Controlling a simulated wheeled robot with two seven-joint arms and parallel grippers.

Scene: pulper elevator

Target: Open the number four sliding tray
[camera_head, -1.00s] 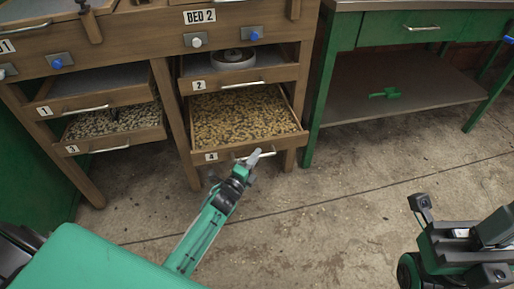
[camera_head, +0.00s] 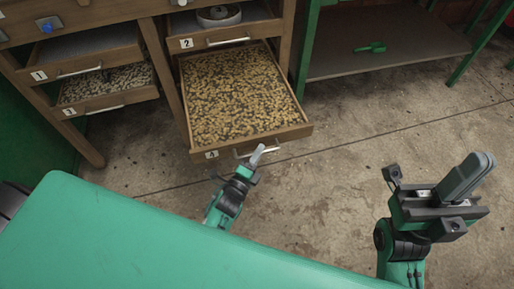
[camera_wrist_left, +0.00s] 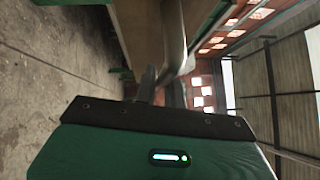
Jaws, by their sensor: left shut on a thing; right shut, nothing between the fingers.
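The number four sliding tray (camera_head: 240,95) is a wooden drawer full of brown beans, pulled well out of the cabinet below tray 2. Its silver handle (camera_head: 272,150) is on the front panel beside the "4" label (camera_head: 211,155). My left gripper (camera_head: 257,157) is at this handle and shut on it. The left wrist view shows the fingers (camera_wrist_left: 157,88) against the metal bar of the handle (camera_wrist_left: 172,45). My right gripper (camera_head: 468,177) is shut and empty, above the floor at the right, far from the tray.
Tray 2 (camera_head: 232,38) above holds a round object (camera_head: 218,16). Trays 1 (camera_head: 85,60) and 3 (camera_head: 112,101) are at the left. A green table (camera_head: 345,62) with a green tool (camera_head: 370,47) on its shelf stands right. The concrete floor (camera_head: 330,170) ahead is clear.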

